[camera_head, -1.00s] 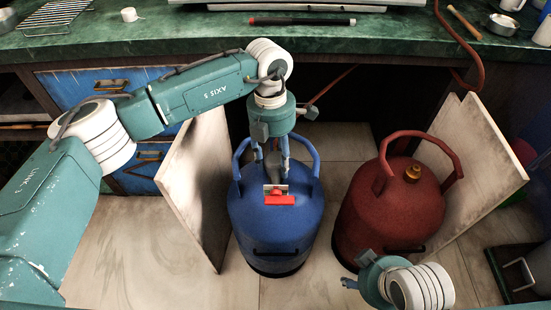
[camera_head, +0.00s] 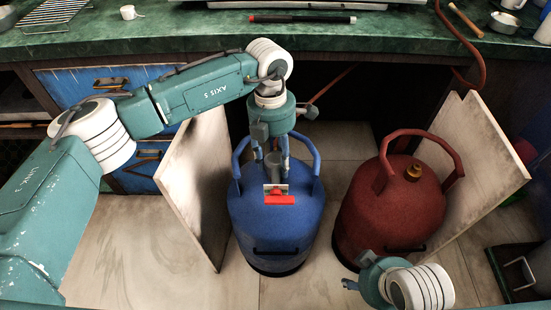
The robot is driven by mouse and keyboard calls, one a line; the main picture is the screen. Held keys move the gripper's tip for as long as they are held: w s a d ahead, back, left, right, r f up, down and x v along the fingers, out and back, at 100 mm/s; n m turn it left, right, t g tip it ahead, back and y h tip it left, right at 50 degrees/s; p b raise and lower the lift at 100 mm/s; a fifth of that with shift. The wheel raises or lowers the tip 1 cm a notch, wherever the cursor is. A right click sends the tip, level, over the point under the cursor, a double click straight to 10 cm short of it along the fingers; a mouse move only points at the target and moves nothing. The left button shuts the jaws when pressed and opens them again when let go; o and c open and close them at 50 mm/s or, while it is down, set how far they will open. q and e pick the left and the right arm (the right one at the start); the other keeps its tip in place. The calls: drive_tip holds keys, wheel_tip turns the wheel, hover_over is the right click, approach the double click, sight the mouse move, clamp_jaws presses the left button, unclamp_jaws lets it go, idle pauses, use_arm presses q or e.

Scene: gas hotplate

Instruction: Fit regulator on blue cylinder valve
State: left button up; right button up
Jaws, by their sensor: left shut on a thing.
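The blue cylinder (camera_head: 276,232) stands upright on the floor of the open cabinet, with a raised blue handle frame around its top. My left gripper (camera_head: 274,157) reaches down from above between the handle uprights. It is shut on the grey regulator (camera_head: 274,171), which has a red lever at its front. The regulator is over the middle of the cylinder top, where the valve is hidden beneath it. I cannot tell whether it touches the valve. My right gripper (camera_head: 352,285) is low in the picture, in front of the red cylinder, and its finger opening is unclear.
A red cylinder (camera_head: 388,214) with a brass valve (camera_head: 413,172) stands close on the right. Open doors flank the cylinders, left (camera_head: 196,190) and right (camera_head: 472,170). The green worktop (camera_head: 215,38) overhangs behind. A reddish hose (camera_head: 456,45) hangs from it at right.

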sight(276, 157)
use_arm(q)
drive_tip(key=shift+r, duration=0.1)
drive_tip(key=o, duration=2.1)
use_arm(e)
drive_tip(key=shift+a, duration=0.1)
use_arm(q)
drive_tip(key=shift+r+p, duration=0.35)
drive_tip(key=shift+r, duration=0.2)
drive_tip(key=shift+r+p, duration=0.4)
drive_tip(key=shift+r, duration=0.5)
drive_tip(key=shift+r+p, duration=0.6)
drive_tip(key=shift+r, duration=0.2)
drive_tip(key=shift+r+p, duration=0.8)
drive_tip(key=shift+r, duration=0.6)
use_arm(e)
drive_tip(key=s+f+x, duration=0.1)
drive_tip(key=s+x, duration=0.1)
drive_tip(key=x, duration=1)
drive_tip(key=shift+s+g, duration=0.35)
drive_tip(key=shift+g, duration=0.05)
